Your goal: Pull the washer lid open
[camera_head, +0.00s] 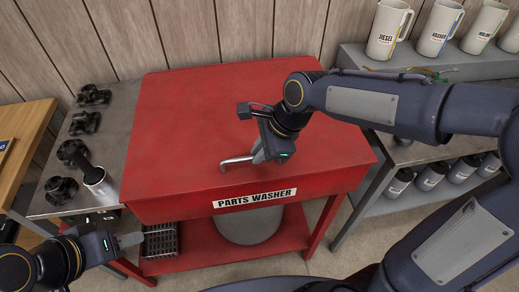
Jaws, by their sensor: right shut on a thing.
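The red parts washer (255,197) stands in the middle, with its label on the front. Its red lid (185,125) lies flat across the top and looks closed. A bent metal handle (232,161) sits near the lid's front edge. My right gripper (257,157) reaches over the lid from the right and is shut on the handle; the gripper hides part of the handle. My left gripper (130,240) is low at the left, in front of the washer and away from the lid. Its fingers show nearly edge-on, so their opening is unclear.
A grey metal bench (115,125) with several dark parts adjoins the washer's left side. A dark basket (161,240) and a grey bucket (248,228) are below the washer. Shelves with labelled jugs (390,28) stand at the right.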

